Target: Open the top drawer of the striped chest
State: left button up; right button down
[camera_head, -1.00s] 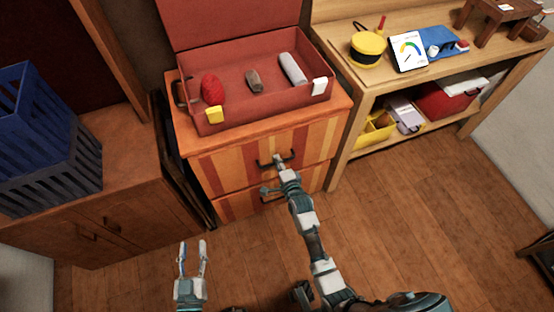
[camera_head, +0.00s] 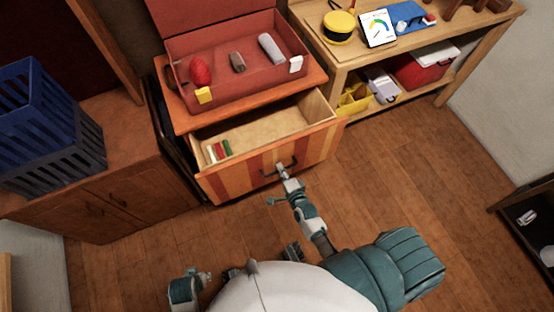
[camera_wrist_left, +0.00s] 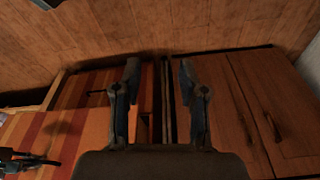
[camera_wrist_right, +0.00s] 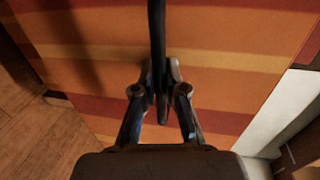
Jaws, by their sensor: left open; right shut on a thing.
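The striped chest's top drawer (camera_head: 240,172) is pulled well out in the head view, its front striped orange, yellow and red. Its pale wooden inside (camera_head: 262,127) shows, with several small white, red and green items (camera_head: 218,151) at its left end. My right gripper (camera_head: 282,170) is at the dark drawer handle (camera_head: 293,163). In the right wrist view, the right gripper (camera_wrist_right: 160,92) is shut on this handle (camera_wrist_right: 157,40). My left gripper (camera_wrist_left: 160,75) is open and empty in the left wrist view; the striped front (camera_wrist_left: 70,135) shows at its left.
An open red case (camera_head: 235,75) with several items sits on the chest top. A wooden cabinet with a blue crate (camera_head: 50,130) stands left, a wooden shelf unit (camera_head: 340,75) right. Wooden floor (camera_head: 400,160) is free on the right.

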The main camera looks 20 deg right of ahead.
pick_arm(q)
notch_tip(320, 180, down, 7)
jog(key=p, duration=0.2)
jog(key=shift+s+f, duration=0.15)
pick_arm(e)
jog(key=s, duration=0.8)
jog(key=shift+f, duration=0.2)
jog(key=shift+d, duration=0.1)
jog(key=c, duration=1.2)
grip_release()
pick_arm(q)
jog(key=shift+d, duration=0.1)
pick_arm(e)
jog(key=shift+w, duration=0.1)
jog(key=shift+r, duration=0.1)
jog(key=s+r, duration=0.2)
jog(key=s, duration=0.9)
jog(key=shift+s+d, duration=0.25)
jog(key=shift+s, duration=0.15)
